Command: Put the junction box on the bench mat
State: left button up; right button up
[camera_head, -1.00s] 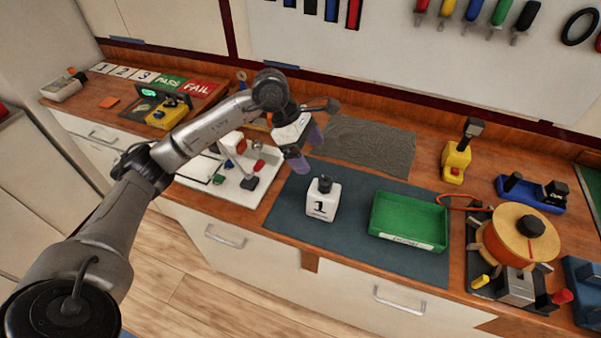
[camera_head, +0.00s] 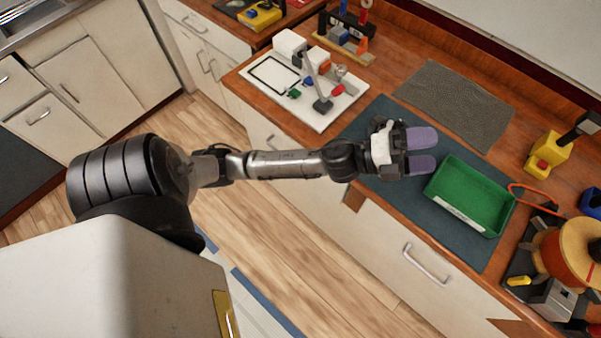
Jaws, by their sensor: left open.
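My left gripper (camera_head: 430,151) is open, with its two purple fingers apart over the dark blue-grey bench mat (camera_head: 377,107) and pointing right, just left of the green tray. The white box marked 1 with a black top, which looks like the junction box, stood on this mat left of the tray a second ago. I cannot make it out now; the gripper and wrist cover that area. I see nothing clearly held between the fingers. My right gripper is not in view.
The green tray (camera_head: 447,210) sits on the mat. A grey textured mat (camera_head: 455,105) lies behind. A white board (camera_head: 318,113) with small parts is to the left. An orange cable reel (camera_head: 567,255) and a yellow tool (camera_head: 547,153) stand right.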

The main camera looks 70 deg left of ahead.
pick_arm(q)
jog(key=s+a+f+n+g+y, duration=0.2)
jog(key=s+f+n+g+y, duration=0.2)
jog(key=f+n+y, duration=0.3)
jog(key=s+a+f+n+g+y, duration=0.25)
jog(key=s+f+n+y, duration=0.25)
jog(key=f+n, duration=0.5)
jog(key=s+d+f+n+g, duration=0.1)
jog(key=s+f+g, duration=0.2)
jog(key=s, duration=0.2)
jog(key=s+d+f+n+g+h, duration=0.1)
jog(key=s+d+f+g, duration=0.1)
jog(key=s+g, duration=0.2)
jog(key=s+d+f+n+g+h, duration=0.1)
jog(key=s+f+n+g, duration=0.1)
jog(key=s, duration=0.6)
jog(key=shift+d+f+g, duration=0.2)
jog(key=shift+f+g, duration=0.45)
jog(key=shift+f, duration=0.2)
